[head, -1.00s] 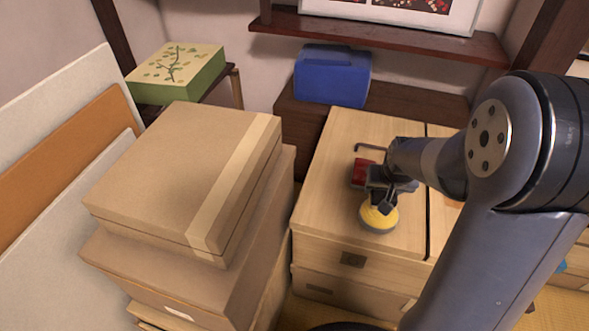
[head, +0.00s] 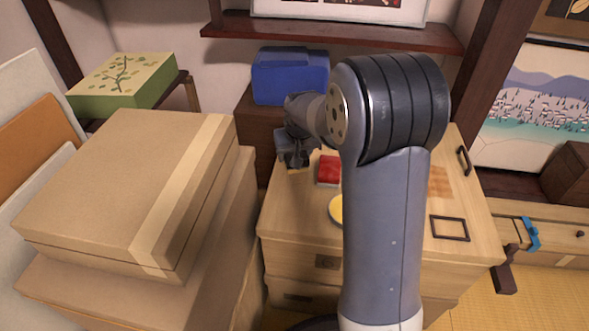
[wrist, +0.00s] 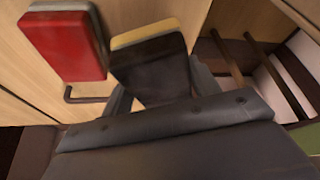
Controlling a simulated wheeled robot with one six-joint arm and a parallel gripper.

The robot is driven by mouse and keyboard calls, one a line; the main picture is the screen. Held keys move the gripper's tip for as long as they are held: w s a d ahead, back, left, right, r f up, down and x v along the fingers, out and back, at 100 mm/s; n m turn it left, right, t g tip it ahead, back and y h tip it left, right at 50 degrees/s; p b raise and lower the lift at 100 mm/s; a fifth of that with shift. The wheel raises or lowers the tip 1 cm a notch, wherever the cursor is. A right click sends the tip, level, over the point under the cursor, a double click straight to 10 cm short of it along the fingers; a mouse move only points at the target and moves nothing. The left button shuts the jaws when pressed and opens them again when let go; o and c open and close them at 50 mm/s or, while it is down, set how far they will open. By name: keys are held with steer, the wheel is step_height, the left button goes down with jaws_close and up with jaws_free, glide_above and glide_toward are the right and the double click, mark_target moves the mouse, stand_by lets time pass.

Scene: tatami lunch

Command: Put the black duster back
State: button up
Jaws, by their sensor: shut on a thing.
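The black duster (wrist: 150,68) is a dark block with a yellow-tan edge, seen close up in the wrist view. My gripper (wrist: 160,92) is shut on it, with a finger on each side. In the head view my gripper (head: 293,162) hangs near the back left edge of the pale wooden chest (head: 290,220), and the duster is mostly hidden there. A red duster (head: 328,170) lies on the chest top to the right of my gripper; it also shows in the wrist view (wrist: 65,46).
A round yellow thing (head: 336,209) on the chest is partly behind my arm. A blue box (head: 290,76) stands behind my gripper on a dark low shelf. Stacked cardboard boxes (head: 120,190) fill the left.

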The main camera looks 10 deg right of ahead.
steer(key=shift+f+b, duration=0.75)
steer(key=shift+f, duration=1.5)
steer(key=shift+f, duration=0.2)
steer(key=o, duration=0.9)
steer(key=shift+o, duration=0.2)
steer(key=p+v, duration=0.3)
steer(key=v, duration=0.9)
steer(key=shift+r+p, duration=0.2)
steer(key=shift+p, duration=0.2)
steer(key=shift+f, duration=0.1)
